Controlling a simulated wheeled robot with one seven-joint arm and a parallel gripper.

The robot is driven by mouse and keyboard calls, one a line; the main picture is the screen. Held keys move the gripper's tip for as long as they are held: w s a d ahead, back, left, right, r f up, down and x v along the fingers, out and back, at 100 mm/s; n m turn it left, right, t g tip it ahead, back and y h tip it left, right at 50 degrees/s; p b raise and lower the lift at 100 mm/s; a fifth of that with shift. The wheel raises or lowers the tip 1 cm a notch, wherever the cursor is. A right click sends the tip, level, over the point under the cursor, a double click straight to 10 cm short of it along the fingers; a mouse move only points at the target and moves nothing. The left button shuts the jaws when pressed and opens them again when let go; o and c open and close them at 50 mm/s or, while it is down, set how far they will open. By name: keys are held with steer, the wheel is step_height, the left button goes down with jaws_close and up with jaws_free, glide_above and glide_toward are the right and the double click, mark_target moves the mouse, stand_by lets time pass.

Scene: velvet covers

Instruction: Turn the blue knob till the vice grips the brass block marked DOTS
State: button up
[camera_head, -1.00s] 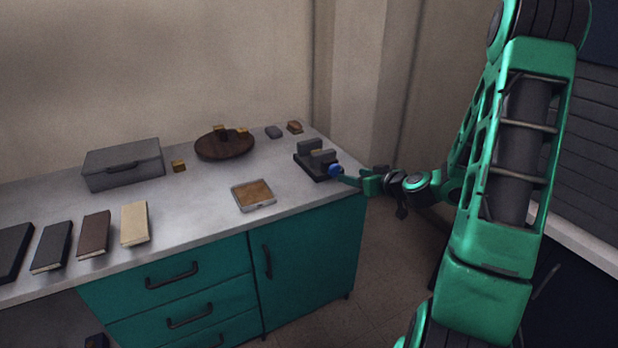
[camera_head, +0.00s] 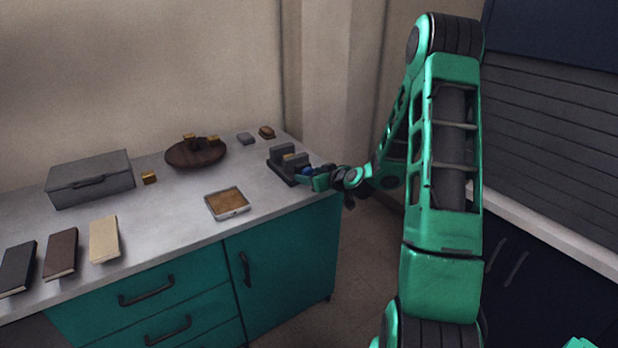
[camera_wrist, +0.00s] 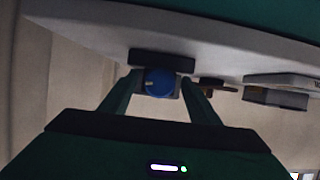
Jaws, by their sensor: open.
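The dark vice (camera_head: 282,165) stands at the right end of the worktop, its two grey jaws upright. A brass block (camera_head: 289,157) shows between the jaws; any marking on it is too small to read. The blue knob (camera_head: 307,171) sticks out of the vice's right side. In the wrist view the knob (camera_wrist: 159,82) faces me, with a pale mark on its left half. My gripper (camera_wrist: 160,88) is open, with one finger on each side of the knob. I cannot tell whether the fingers touch it. My gripper (camera_head: 308,178) partly covers the knob in the head view.
A round dark wooden board (camera_head: 196,154) with small brass blocks lies left of the vice. A shallow tray (camera_head: 228,203) lies in front. A grey case (camera_head: 91,179), another brass block (camera_head: 149,177) and several books (camera_head: 104,239) are further left.

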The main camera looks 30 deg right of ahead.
steer(key=c, duration=1.1)
steer(key=shift+o, duration=0.2)
steer(key=shift+y, duration=0.3)
steer(key=shift+d+m+y, duration=0.2)
steer(key=shift+m+y, duration=0.3)
steer(key=shift+m, duration=0.6)
steer(key=m+y, duration=0.2)
steer(key=m, duration=0.1)
steer(key=shift+d+f+t, duration=0.1)
steer(key=shift+f+t, duration=0.05)
steer(key=shift+t, duration=0.15)
steer(key=m+y, duration=0.2)
steer(key=m, duration=0.1)
steer(key=shift+d+f+t, duration=0.1)
steer(key=shift+t, duration=0.2)
steer(key=shift+d+m+t+y, duration=0.1)
steer(key=shift+m+t+y, duration=0.45)
steer(key=shift+m, duration=1.05)
steer(key=shift+f, duration=0.1)
